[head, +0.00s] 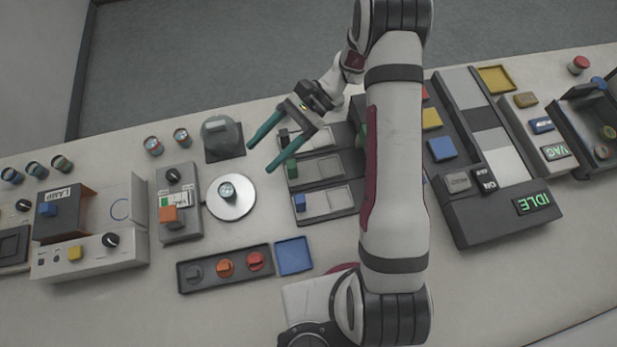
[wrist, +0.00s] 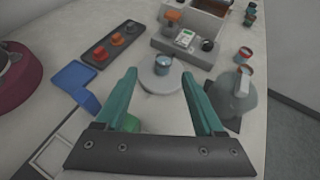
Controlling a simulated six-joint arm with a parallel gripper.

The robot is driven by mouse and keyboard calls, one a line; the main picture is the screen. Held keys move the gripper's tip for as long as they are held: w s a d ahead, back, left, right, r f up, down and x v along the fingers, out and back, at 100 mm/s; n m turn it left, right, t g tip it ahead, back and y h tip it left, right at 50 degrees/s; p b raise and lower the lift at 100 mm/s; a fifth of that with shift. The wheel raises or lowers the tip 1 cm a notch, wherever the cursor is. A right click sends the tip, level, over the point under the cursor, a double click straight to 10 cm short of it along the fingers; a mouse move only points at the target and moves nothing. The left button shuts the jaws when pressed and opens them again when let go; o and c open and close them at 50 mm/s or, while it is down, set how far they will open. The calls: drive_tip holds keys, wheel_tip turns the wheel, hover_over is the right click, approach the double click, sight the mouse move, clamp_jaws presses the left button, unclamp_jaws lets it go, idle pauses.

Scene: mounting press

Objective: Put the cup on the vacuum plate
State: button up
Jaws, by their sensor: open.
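A small cup (head: 227,189) with a teal-grey body stands upright on a round white plate (head: 241,208), which I take for the vacuum plate. In the wrist view the cup (wrist: 162,64) sits near the middle of the plate (wrist: 158,85), beyond my fingertips. My gripper (head: 261,157) is open, with nothing between its two teal fingers. It is up and to the right of the cup in the head view, apart from it, with its fingers pointing toward the plate. The fingers (wrist: 160,74) are spread wide in the wrist view.
A grey dome with a handle (head: 220,133) stands on a dark pad behind the plate. A control box with a dial (head: 178,215) is to its left. A blue tray (head: 293,256) and a knob rack (head: 224,268) are in front. More cups (head: 153,146) stand farther back.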

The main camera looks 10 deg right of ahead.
drive_tip(key=s+d+r+n+t+h, duration=0.15)
drive_tip(key=s+r+n+h, duration=0.35)
drive_tip(key=s+r, duration=0.6)
drive_tip(key=s+d+r+n+t+h, duration=0.2)
drive_tip(key=s+d+t+h, duration=0.1)
drive_tip(key=s, duration=0.5)
drive_tip(key=shift+s+d+h, duration=0.3)
drive_tip(key=shift+d+h, duration=0.55)
drive_tip(key=shift+h, duration=0.15)
